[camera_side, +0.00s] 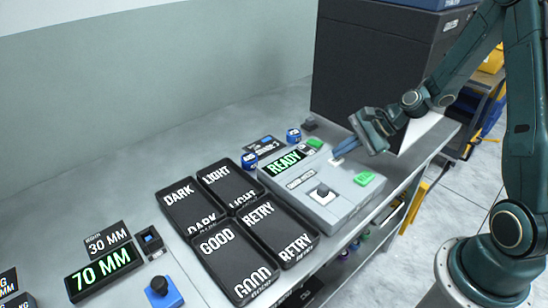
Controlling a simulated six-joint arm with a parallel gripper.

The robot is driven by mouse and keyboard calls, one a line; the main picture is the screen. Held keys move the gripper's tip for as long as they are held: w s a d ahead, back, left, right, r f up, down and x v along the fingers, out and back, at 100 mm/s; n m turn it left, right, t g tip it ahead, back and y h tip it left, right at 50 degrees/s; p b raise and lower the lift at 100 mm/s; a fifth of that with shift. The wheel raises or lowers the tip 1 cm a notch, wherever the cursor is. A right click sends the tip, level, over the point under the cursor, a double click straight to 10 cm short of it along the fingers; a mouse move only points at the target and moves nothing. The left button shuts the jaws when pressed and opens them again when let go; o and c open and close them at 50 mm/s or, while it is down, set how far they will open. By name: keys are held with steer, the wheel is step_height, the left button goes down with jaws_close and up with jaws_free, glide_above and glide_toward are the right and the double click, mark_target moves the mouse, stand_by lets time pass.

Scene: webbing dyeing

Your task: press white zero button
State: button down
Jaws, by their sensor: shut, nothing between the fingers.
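The grey instrument box (345,208) has a green-lit READY display (284,163) on top. A small pale patch (337,161), likely the white zero button, shows on the box's upper face right at my fingertips and is partly hidden by them. My gripper (338,153) reaches in from the right, tilted down, with its fingers shut and empty. The fingertips are at or just above the pale patch; I cannot tell whether they touch it.
A black knob (322,190) and green buttons (364,178) (315,143) are also on the box. Black trays marked DARK, LIGHT, GOOD and RETRY (232,262) lie to its left. Small blue-labelled pots (249,160) (293,135) stand behind. A large dark cabinet (375,60) rises at the back.

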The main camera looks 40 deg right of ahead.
mark_target(341, 160)
steer(key=shift+r, duration=0.4)
steer(key=shift+r, duration=0.1)
steer(key=shift+r, duration=2.4)
steer(key=s+a+r+n+h, duration=0.3)
steer(key=s+r+n, duration=0.3)
steer(key=s+n, duration=0.3)
steer(key=s+a+r+n+g+h, duration=0.1)
steer(key=s+a+r+n+h, duration=0.2)
steer(key=s+r+n, duration=0.4)
steer(key=s+n, duration=0.2)
steer(key=s, duration=0.3)
steer(key=shift+s+a+r+n, duration=0.25)
steer(key=shift+s+a+n, duration=0.05)
steer(key=shift+a, duration=0.05)
